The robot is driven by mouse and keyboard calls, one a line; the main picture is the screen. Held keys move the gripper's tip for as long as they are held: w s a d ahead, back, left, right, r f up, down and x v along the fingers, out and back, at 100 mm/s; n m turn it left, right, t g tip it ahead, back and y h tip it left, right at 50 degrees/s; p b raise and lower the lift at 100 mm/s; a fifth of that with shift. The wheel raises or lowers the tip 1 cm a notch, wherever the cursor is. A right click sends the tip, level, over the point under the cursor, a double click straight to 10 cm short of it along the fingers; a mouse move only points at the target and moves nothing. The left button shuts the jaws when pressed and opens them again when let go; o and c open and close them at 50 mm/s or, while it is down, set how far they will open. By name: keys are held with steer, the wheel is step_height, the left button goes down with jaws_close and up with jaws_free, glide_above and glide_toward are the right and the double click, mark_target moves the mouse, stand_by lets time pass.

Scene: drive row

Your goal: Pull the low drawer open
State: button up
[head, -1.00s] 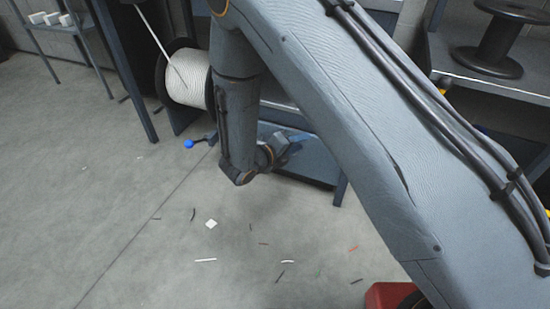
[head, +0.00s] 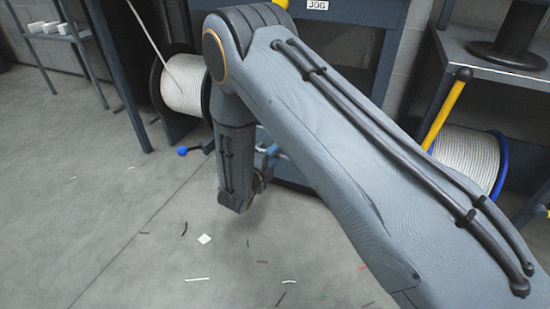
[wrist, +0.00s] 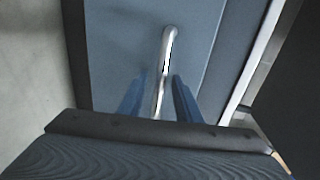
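In the wrist view, a blue-grey drawer front (wrist: 118,45) fills the middle, with a bright metal bar handle (wrist: 169,40) on it. My gripper (wrist: 160,90) has its two blue fingers apart, one on each side of the handle's near part. A gap shows between the left finger and the bar; the right finger looks close to it, and I cannot tell whether they touch. In the head view my forearm and wrist hide most of the drawer and the gripper. I cannot tell whether the drawer is pulled out at all.
A white cable spool (head: 183,85) and a blue knob (head: 182,151) are left of my arm. A blue-rimmed spool (head: 468,155) and a yellow bar (head: 447,105) stand at right. Small scraps, including a white square (head: 204,239), lie on otherwise open floor.

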steer(key=shift+w+d, duration=0.15)
steer(key=shift+w, duration=0.3)
jaws_close()
steer(key=shift+s, duration=0.1)
